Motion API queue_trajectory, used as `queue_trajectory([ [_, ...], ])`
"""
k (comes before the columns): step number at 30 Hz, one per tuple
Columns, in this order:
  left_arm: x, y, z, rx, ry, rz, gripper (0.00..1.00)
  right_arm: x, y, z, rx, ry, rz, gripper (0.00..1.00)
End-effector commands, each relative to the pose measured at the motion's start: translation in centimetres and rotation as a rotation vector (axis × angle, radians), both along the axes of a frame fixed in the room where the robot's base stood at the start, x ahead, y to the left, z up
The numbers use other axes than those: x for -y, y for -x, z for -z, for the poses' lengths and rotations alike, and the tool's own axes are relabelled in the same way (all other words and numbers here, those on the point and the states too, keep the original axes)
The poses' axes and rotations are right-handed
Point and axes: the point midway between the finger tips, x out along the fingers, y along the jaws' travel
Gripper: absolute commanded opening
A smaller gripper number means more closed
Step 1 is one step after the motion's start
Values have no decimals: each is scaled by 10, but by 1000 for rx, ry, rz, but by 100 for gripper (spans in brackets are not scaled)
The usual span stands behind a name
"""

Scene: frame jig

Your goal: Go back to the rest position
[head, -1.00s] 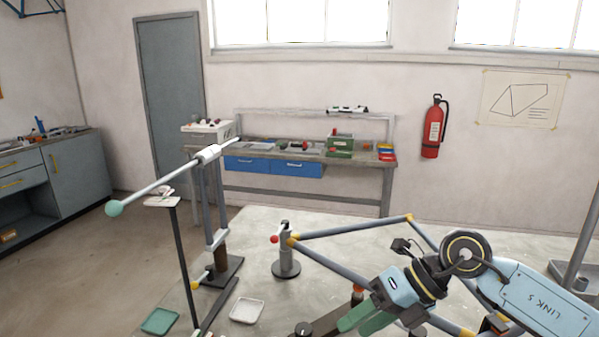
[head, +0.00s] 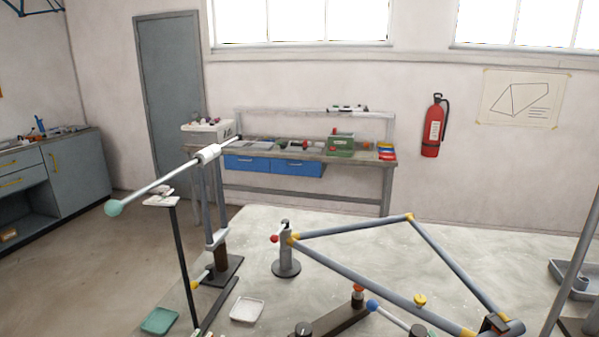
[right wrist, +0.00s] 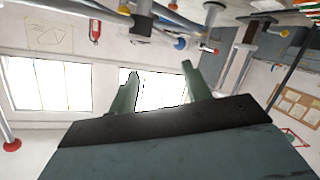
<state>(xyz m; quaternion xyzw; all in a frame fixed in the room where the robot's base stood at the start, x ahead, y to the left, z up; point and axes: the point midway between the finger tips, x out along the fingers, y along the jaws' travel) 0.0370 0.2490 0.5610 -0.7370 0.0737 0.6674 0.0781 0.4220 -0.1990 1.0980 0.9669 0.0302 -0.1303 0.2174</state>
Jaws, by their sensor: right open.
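My right gripper (right wrist: 160,70) shows in the right wrist view. Its two green fingers are spread apart with nothing between them. My right arm is out of the head view, and so is my left gripper. A frame of grey tubes with yellow joints (head: 409,217) lies over the pale table (head: 350,232) in the head view. Its left corner is at a short round clamp post (head: 286,252) with a red knob.
A stand with a long white rod (head: 165,183) ending in a green ball rises at the table's left. A white tray (head: 246,310) and a green tray (head: 159,320) sit at the front left. A grey tray (head: 575,285) is at the right. The table's back middle is clear.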

Motion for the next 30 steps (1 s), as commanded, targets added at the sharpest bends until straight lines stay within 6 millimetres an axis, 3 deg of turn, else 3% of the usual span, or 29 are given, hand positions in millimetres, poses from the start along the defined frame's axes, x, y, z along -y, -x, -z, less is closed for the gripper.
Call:
queue_trajectory([
  [1, 0, 0, 0, 0, 0, 0, 49, 8, 22, 27, -135, -42, 47, 49],
  [3, 0, 0, 0, -1, 0, 0, 49, 16, 51, 58, -301, -82, 95, 49],
  [6, 0, 1, 0, -2, 0, 0, 49, 22, 91, 90, -503, -128, 138, 49],
  [9, 0, 3, 0, -4, -1, 0, 49, 23, 131, 113, -676, -164, 165, 49],
  [16, -1, 4, 1, -7, -1, 0, 49, 20, 215, 142, -1015, -226, 187, 49],
  [18, 0, 4, 4, -7, -1, 0, 49, 20, 204, 166, -1009, -218, 186, 49],
  [26, -1, 7, 14, -11, -1, 0, 49, 18, 195, 249, -1037, -211, 188, 49],
  [30, -1, 7, 21, -11, -1, 0, 49, 17, 198, 311, -1060, -206, 187, 49],
])
